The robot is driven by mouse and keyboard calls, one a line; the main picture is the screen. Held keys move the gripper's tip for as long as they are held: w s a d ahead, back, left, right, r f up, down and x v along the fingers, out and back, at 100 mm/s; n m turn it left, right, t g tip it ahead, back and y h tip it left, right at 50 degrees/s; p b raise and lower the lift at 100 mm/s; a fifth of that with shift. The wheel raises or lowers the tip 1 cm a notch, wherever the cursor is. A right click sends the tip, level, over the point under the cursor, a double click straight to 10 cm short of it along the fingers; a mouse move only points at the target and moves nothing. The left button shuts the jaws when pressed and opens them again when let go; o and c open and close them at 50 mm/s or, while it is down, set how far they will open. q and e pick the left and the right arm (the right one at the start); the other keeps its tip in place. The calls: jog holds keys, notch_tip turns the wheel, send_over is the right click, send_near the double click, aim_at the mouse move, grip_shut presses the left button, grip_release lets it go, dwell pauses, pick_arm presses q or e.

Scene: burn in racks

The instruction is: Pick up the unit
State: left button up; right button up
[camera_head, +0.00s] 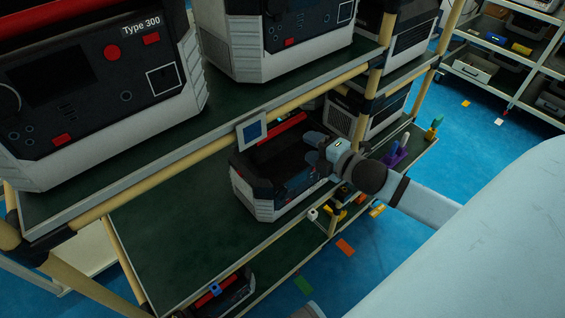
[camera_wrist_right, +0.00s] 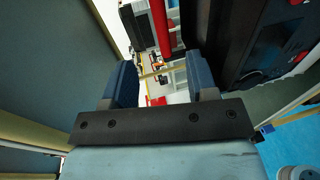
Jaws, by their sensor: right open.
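A dark unit with light grey corner guards (camera_head: 262,207) sits on the middle green shelf of the rack. A red handle bar (camera_head: 281,129) runs along its top. My right gripper (camera_head: 313,147) is over the unit's top at its right side, fingers apart and empty. In the right wrist view, the open blue-grey fingers (camera_wrist_right: 160,68) point towards the red bar (camera_wrist_right: 160,26), which lies beyond their tips, not between them. The unit's dark body (camera_wrist_right: 250,45) fills the right of that view. My left gripper is not in view.
More units stand on the upper shelf, one marked Type 300 (camera_head: 95,95). A yellow rail with a blue-and-white tag (camera_head: 254,130) crosses just above the unit. The middle shelf left of the unit (camera_head: 165,235) is bare. Another unit (camera_head: 225,290) stands lower.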

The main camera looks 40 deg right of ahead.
aim_at(281, 129)
jog(key=x, duration=1.2)
jog(key=shift+w+f+b, duration=0.1)
jog(key=shift+w+b, duration=0.25)
jog(key=shift+w, duration=0.05)
jog(key=shift+c, duration=0.5)
grip_shut()
dwell(0.3)
jog(key=shift+r, duration=0.35)
